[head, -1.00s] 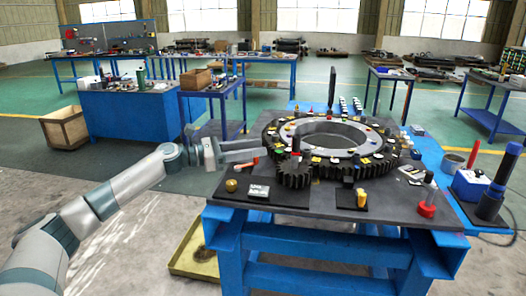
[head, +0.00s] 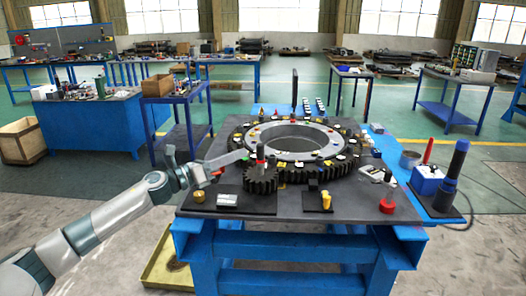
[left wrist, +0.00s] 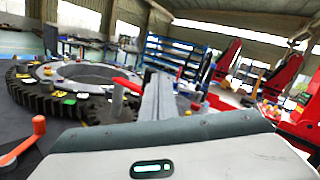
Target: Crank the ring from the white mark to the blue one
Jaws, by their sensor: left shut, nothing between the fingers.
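The large dark toothed ring (head: 345,168) lies flat on the blue-legged table, with small coloured pieces around its top. I cannot tell which are the white and blue marks. A small dark pinion gear (head: 261,181) sits at its front left, with a red-topped post (head: 260,152) above it. My left gripper (head: 244,156) is shut and empty, its fingers just left of that post; I cannot tell if they touch. Its fingers also show in the left wrist view (left wrist: 158,95). An orange-red handle (left wrist: 39,125) stands at the left there. My right gripper is out of view.
A blue box (head: 428,180) and a tall dark cylinder (head: 452,170) stand at the right. A yellow tray (head: 165,272) is on the floor.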

